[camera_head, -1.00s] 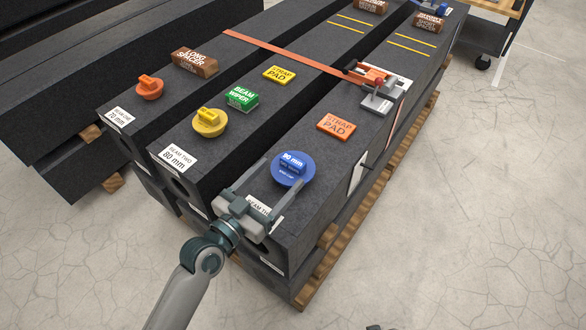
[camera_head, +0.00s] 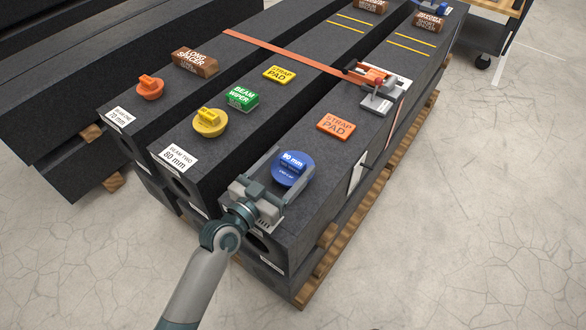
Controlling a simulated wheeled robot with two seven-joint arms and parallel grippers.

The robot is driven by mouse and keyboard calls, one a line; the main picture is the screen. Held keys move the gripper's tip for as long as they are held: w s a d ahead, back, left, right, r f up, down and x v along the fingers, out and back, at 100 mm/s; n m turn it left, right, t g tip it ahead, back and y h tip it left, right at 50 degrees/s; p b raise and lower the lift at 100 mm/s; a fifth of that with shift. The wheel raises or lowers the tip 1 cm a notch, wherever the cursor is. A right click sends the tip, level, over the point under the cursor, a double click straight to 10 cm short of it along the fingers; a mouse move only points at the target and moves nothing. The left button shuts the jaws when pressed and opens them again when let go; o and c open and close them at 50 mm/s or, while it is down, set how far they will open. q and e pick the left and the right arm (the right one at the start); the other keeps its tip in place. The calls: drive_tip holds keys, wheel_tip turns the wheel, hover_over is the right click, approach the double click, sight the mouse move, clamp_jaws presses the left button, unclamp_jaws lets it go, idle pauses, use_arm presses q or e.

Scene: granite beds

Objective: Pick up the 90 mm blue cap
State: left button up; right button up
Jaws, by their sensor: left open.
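The blue 90 mm cap (camera_head: 291,168) lies on the near end of the right-hand granite beam, its raised grip and white lettering facing up. My left gripper (camera_head: 282,176) is open at the near side of the cap. One finger reaches along the cap's left side, and the other is near its lower right edge. I cannot tell whether either finger touches it. The gripper covers most of the label on this beam. My right gripper is not in view.
An orange strap pad (camera_head: 336,125) lies behind the cap, and a ratchet (camera_head: 369,76) with an orange strap (camera_head: 280,50) sits farther back. On the neighbouring beams are a yellow cap (camera_head: 209,123), a green beam wiper (camera_head: 242,96) and an orange cap (camera_head: 149,88). Floor at right is clear.

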sight(289, 172)
use_arm(q)
drive_tip(key=c, duration=1.1)
drive_tip(key=shift+c, duration=0.2)
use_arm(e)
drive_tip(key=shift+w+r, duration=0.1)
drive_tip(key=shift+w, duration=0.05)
use_arm(q)
drive_tip(key=shift+r, duration=0.15)
drive_tip(key=shift+r, duration=0.25)
wheel_tip(289, 172, up, 3)
drive_tip(key=shift+r+p, duration=0.15)
drive_tip(key=shift+p, duration=0.2)
drive_tip(key=s+a+r, duration=0.1)
drive_tip(key=s+r, duration=0.6)
drive_tip(key=s, duration=0.4)
drive_tip(key=shift+s+a+p, duration=0.15)
drive_tip(key=shift+s+p, duration=0.15)
drive_tip(key=shift+p, duration=0.05)
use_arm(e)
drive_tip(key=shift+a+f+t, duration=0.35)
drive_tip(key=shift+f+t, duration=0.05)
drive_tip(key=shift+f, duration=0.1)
